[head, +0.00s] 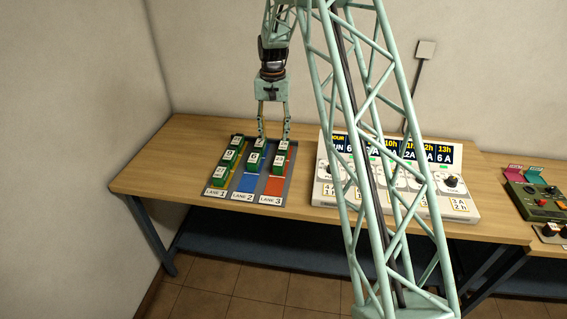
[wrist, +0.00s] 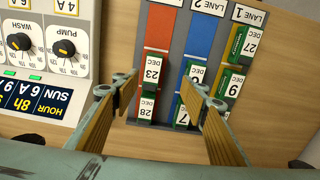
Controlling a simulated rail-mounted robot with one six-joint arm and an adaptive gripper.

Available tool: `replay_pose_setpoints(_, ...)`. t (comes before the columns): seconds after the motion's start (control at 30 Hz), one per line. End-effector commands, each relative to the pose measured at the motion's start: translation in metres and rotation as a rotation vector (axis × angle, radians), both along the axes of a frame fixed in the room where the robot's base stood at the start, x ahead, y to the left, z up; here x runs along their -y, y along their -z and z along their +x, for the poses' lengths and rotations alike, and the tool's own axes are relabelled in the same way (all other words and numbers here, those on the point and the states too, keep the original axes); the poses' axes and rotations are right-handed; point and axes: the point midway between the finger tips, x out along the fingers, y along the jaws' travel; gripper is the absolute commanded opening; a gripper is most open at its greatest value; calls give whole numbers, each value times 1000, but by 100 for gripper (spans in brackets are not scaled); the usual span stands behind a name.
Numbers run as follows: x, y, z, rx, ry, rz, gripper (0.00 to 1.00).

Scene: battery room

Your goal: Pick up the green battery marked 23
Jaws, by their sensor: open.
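The green battery marked 23 (wrist: 152,68) lies in lane 3 of the tray, on the red strip, with its white label facing up. In the head view it is the front battery of lane 3 (head: 279,169). My gripper (wrist: 158,86) is open and empty. In the wrist view its fingertips appear either side of lane 3, and the right one overlaps the lane 2 batteries. In the head view my gripper (head: 274,138) hangs over the tray's back edge. Its exact height above the batteries is hard to tell.
Battery 28 (wrist: 146,105) sits behind 23 in lane 3. Other green batteries fill parts of lane 2 (wrist: 183,112) and lane 1 (wrist: 233,82) of the grey tray (head: 257,200). A white control panel (head: 328,195) stands right of the tray. Bare table lies to the left.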

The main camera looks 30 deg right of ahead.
Motion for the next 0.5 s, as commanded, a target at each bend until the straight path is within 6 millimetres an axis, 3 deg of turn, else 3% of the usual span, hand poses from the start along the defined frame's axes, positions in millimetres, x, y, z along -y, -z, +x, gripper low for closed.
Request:
replay_pose_setpoints(0.2, 12, 27, 10, -13, 23, 3, 40)
replay_pose_setpoints(0.5, 16, 35, 13, -15, 30, 4, 40)
